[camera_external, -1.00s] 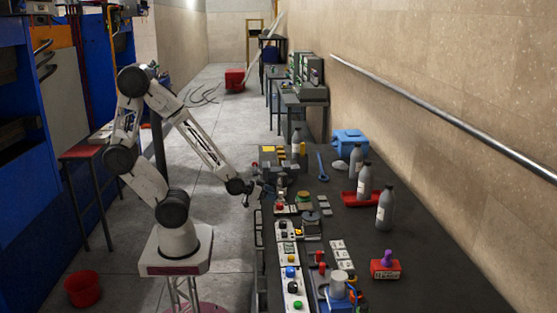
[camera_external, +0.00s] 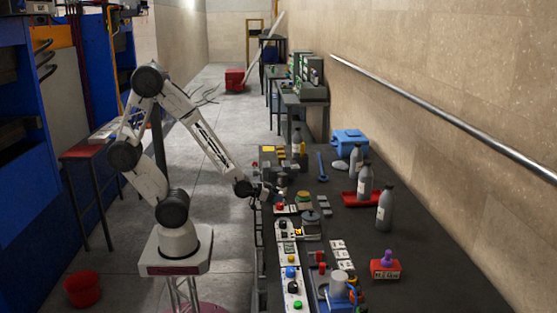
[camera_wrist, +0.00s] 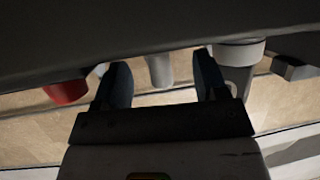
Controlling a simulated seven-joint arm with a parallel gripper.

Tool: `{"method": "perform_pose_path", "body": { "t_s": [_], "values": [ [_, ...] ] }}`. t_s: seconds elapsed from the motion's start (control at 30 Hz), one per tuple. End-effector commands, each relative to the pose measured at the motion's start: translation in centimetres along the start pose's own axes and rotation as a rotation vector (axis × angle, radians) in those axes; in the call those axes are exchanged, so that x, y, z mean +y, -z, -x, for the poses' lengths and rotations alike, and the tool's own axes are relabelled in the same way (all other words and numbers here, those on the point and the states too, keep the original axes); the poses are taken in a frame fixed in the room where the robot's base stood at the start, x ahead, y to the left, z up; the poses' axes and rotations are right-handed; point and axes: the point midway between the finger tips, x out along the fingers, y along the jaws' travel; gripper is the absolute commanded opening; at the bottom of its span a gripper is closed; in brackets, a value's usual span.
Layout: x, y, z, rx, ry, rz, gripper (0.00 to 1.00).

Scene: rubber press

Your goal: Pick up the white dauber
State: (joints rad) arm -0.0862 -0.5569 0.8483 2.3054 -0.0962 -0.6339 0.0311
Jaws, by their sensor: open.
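My gripper (camera_external: 272,193) is at the left edge of the dark bench (camera_external: 420,255), low beside the small parts there. In the wrist view its two dark fingers (camera_wrist: 161,82) are apart, with nothing held between them. A pale grey cylinder (camera_wrist: 159,71) shows in the gap, beyond the fingers; I cannot tell whether it touches them. A wider pale capped thing (camera_wrist: 238,55) is by the right finger, partly hidden by it. I cannot make out for certain which thing is the white dauber.
Grey bottles (camera_external: 384,207) stand on the bench's right half, near a red tray (camera_external: 359,199) and a blue box (camera_external: 350,142). A purple-handled red stamp block (camera_external: 385,267) sits near the front. Button panels (camera_external: 290,262) line the left edge. The right front is clear.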

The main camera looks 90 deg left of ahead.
Motion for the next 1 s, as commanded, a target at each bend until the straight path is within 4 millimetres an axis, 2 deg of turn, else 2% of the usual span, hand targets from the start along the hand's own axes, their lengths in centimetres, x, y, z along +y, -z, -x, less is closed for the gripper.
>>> {"method": "perform_pose_path", "body": {
  "t_s": [0.1,0.3,0.87,1.0],
  "values": [
    [0.0,0.1,-1.0,0.000,0.000,0.000,0.66],
    [0.0,0.1,-1.9,0.001,0.000,0.000,0.66],
    [0.0,0.1,-1.9,0.001,0.000,0.000,0.66],
    [0.0,0.1,-1.9,0.001,0.000,0.000,0.48]
  ]
}}
